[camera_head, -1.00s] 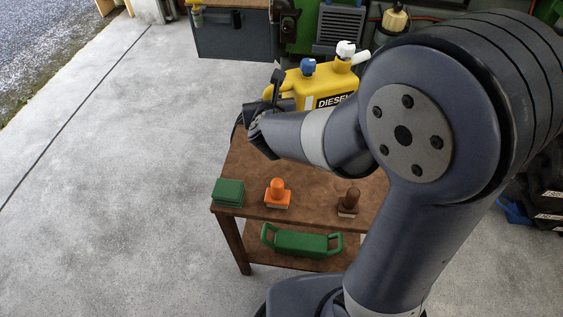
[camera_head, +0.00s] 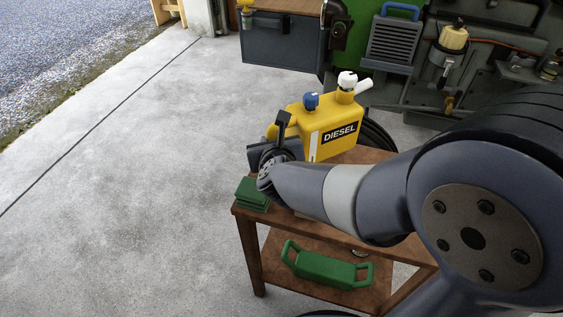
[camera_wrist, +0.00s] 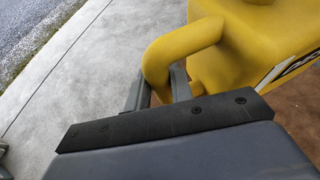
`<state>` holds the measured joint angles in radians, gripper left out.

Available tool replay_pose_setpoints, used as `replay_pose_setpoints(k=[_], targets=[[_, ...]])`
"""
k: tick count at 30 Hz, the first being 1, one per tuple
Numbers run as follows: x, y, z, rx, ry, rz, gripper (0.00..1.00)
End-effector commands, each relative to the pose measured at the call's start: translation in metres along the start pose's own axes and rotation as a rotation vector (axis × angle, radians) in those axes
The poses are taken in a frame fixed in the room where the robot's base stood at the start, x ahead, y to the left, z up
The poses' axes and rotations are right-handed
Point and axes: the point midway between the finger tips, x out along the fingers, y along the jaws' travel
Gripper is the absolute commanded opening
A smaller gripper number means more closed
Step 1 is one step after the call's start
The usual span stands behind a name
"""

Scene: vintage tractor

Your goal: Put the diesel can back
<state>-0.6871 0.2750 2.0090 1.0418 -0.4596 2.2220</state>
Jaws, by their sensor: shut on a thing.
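The yellow diesel can (camera_head: 312,125) has a black DIESEL label, a blue cap and a white-capped spout. It stands upright at the back of the small brown table (camera_head: 372,155). Its base is partly hidden by my arm, so I cannot tell whether it touches the top. My gripper (camera_head: 281,132) is at the can's left side, shut on its handle. In the wrist view my gripper (camera_wrist: 158,88) has its grey fingers around the curved yellow handle (camera_wrist: 183,48), with the can body (camera_wrist: 240,60) to the right.
Green blocks (camera_head: 252,194) lie on the table's left front corner. A green handled tray (camera_head: 325,265) is on the lower shelf. Behind are a grey toolbox (camera_head: 283,45) and machinery (camera_head: 475,75). Open concrete floor (camera_head: 120,170) lies to the left.

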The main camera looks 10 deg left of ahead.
Motion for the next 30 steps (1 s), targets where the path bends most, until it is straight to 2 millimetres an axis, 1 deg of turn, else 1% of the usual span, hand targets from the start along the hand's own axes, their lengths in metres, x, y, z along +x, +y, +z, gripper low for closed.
replay_pose_setpoints(k=[1, 5, 9, 13, 22, 26, 27, 30], targets=[[0.004, 0.001, -0.007, -0.004, -0.003, -0.002, 0.00], [0.007, 0.001, -0.013, -0.003, -0.005, -0.003, 0.00], [0.015, 0.004, -0.032, -0.005, -0.002, -0.002, 0.00], [0.021, 0.005, -0.043, -0.004, -0.004, -0.002, 0.00], [0.021, 0.005, -0.044, -0.002, -0.006, -0.001, 0.00], [0.023, 0.005, -0.047, -0.001, -0.006, -0.001, 0.00], [0.022, 0.005, -0.048, 0.001, -0.001, -0.001, 0.23], [0.022, 0.005, -0.047, 0.001, -0.001, -0.001, 0.32]])
